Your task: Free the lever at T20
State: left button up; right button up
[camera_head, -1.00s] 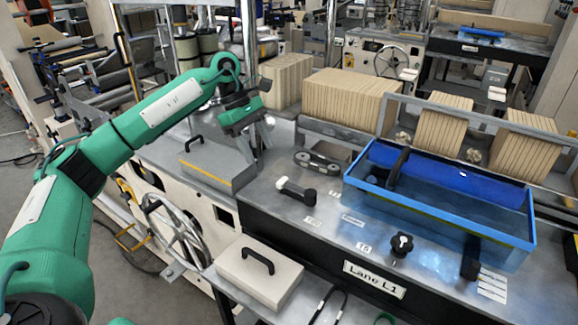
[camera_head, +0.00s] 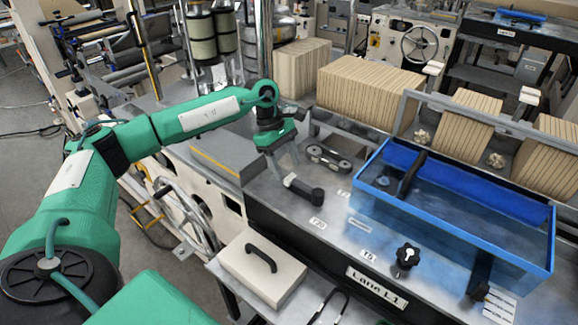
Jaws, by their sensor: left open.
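The lever (camera_head: 308,193) lies on the grey metal bench top, with a dark knob at its right end. The T20 label (camera_head: 318,223) is on the bench just in front of it. My left gripper (camera_head: 284,173) is open, pointing down at the left end of the lever. Its fingers overlap that end in the picture, and I cannot tell whether they touch it. The lever's left end is partly hidden by the fingers. My right gripper is not in view.
A blue tray (camera_head: 452,255) stands on the bench to the right, behind a black knob (camera_head: 407,256). A grey box (camera_head: 222,158) with a yellow edge sits left of the gripper. A pale lid with a handle (camera_head: 262,275) is below. Bare bench lies around T20.

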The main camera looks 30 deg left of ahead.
aim_at(290, 177)
pick_arm(q)
jog(key=shift+p+x, duration=0.35)
jog(key=shift+x, duration=1.2)
jog(key=shift+s+r, duration=0.1)
grip_shut()
